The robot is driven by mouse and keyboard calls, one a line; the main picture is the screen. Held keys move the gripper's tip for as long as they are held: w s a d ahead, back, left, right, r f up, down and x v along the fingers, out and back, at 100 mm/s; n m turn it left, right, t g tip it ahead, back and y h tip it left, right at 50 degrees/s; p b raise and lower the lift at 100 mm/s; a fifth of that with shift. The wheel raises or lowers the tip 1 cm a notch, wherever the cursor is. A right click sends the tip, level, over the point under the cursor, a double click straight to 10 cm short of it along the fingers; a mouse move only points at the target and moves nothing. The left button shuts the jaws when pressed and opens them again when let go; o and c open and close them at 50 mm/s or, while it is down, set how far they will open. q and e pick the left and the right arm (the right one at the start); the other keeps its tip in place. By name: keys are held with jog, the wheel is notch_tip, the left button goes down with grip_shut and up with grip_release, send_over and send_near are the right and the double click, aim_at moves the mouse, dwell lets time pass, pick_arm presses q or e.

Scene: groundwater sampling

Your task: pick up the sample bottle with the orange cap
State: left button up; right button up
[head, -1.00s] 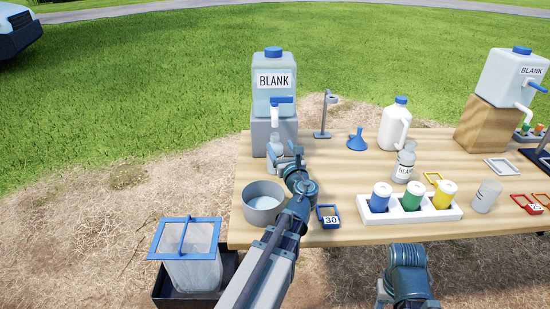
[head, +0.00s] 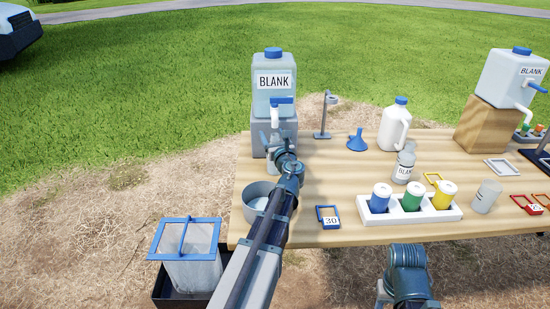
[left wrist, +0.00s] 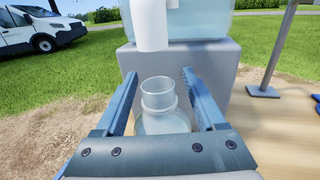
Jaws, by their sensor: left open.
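A clear, open-necked bottle (left wrist: 158,97) without a cap stands below the white spout of the dispenser in the left wrist view. My left gripper (left wrist: 160,76) is open, with one finger on each side of this bottle and gaps to both. In the head view my left gripper (head: 275,140) is in front of the grey stand, and it partly hides the bottle. I cannot make out a sample bottle with an orange cap for certain. A small orange top (head: 539,128) shows beside green ones at the far right. My right gripper is not in view.
The BLANK dispenser (head: 273,84) sits on a grey block (head: 285,130). A grey bowl (head: 254,213) lies beside my left arm. A blue funnel (head: 357,141), a white jug (head: 395,128) and a white holder (head: 452,213) with coloured-label containers stand to the right.

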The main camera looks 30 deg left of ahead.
pick_arm(q)
grip_shut()
dwell(0.3)
jog(key=shift+s, duration=0.1)
dwell(1.0)
